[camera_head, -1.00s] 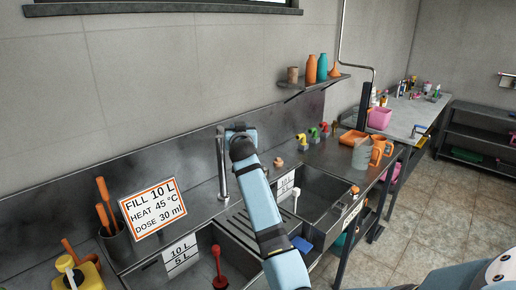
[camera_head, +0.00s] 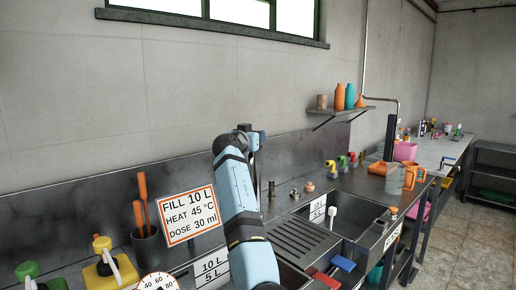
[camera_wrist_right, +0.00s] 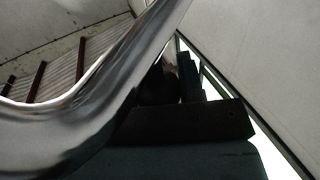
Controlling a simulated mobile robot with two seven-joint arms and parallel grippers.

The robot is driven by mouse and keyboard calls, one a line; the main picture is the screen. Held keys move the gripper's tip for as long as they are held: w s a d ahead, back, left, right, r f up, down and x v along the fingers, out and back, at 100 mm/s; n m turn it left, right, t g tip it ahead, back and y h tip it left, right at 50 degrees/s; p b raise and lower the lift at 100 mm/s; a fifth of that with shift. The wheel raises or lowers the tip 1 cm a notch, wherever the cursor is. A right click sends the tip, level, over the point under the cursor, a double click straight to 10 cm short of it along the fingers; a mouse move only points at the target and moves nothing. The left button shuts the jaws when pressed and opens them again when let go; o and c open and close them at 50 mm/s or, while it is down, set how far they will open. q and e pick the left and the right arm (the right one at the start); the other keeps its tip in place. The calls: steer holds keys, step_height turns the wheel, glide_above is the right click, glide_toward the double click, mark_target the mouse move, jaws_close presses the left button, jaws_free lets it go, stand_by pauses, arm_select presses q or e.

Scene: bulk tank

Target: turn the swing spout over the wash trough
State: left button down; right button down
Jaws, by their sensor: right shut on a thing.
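The swing spout is a shiny metal pipe. In the head view its upright (camera_head: 256,180) stands at the back of the sink bench, partly hidden behind my right arm. In the right wrist view the bent chrome pipe of the spout (camera_wrist_right: 75,110) crosses close in front of the camera. My right gripper (camera_head: 248,138) is shut on the spout near its top; its fingertips are hard to make out. Two sink basins are in the bench, the right one (camera_head: 374,214) in clear view and the left one mostly behind my arm. My left gripper is not in view.
A ribbed drainboard (camera_head: 300,240) lies between the basins. A sign (camera_head: 190,215), a pot of orange-handled tools (camera_head: 148,243) and a yellow dispenser (camera_head: 108,270) stand left of my arm. Red and blue levers (camera_head: 343,263) sit at the front edge. A shelf (camera_head: 340,112) hangs right.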

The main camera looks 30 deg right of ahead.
steer(key=shift+w+a+f+m+g+h+b, duration=0.15)
steer(key=shift+w+a+m+g+h+b, duration=0.3)
steer(key=shift+a+g, duration=0.1)
steer(key=shift+w+a+m+g+h+b, duration=0.25)
steer(key=shift+a+m+g+b, duration=0.15)
steer(key=shift+g, duration=0.15)
steer(key=c, duration=0.8)
jaws_free()
steer(key=v, duration=1.3)
steer(key=shift+s+a, duration=0.15)
steer(key=shift+a, duration=0.15)
